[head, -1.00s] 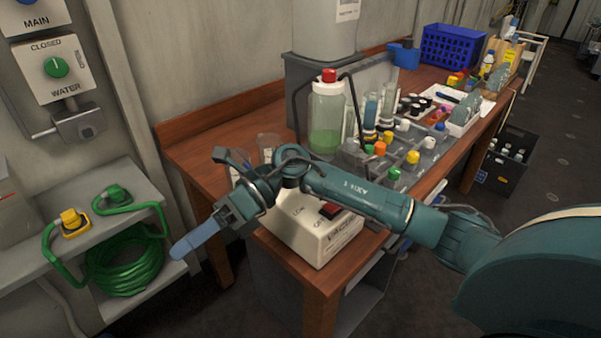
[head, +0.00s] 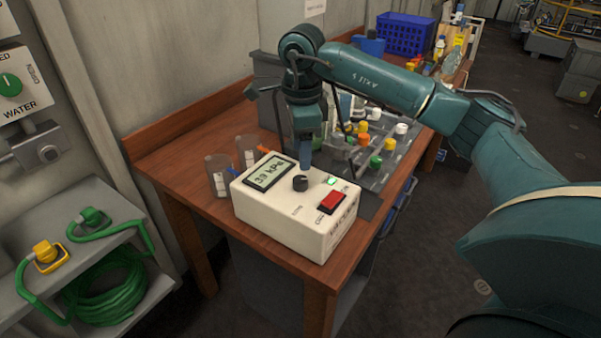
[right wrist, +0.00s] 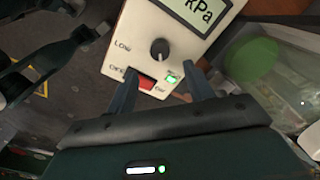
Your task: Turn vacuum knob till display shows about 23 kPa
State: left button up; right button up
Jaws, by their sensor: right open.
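The white vacuum controller box (head: 290,228) sits at the near end of the wooden bench. Its display (head: 269,172) reads what looks like 39 kPa; the first digits are cut off in the right wrist view (right wrist: 207,10). The black vacuum knob (head: 300,183) is beside the display and also shows in the right wrist view (right wrist: 159,48). My right gripper (head: 305,164) points down over the box, close to the knob. In the right wrist view its fingers (right wrist: 159,70) are apart and empty, with the knob beyond their tips, not between them. My left gripper is out of view.
A red switch (head: 331,203) and a lit green lamp (head: 331,181) are on the box top. Two clear beakers (head: 218,176) stand left of the box. Colourful-capped bottles (head: 376,162) crowd behind it. Green hose (head: 105,290) lies on the left shelf.

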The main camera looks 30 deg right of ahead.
aim_at(301, 179)
notch_tip(301, 179, down, 8)
jog(key=shift+w+r+p, duration=0.1)
jog(key=shift+r+p, duration=0.1)
jog(key=shift+p, duration=0.2)
jog(key=shift+c, duration=0.3)
jog(key=c, duration=0.9)
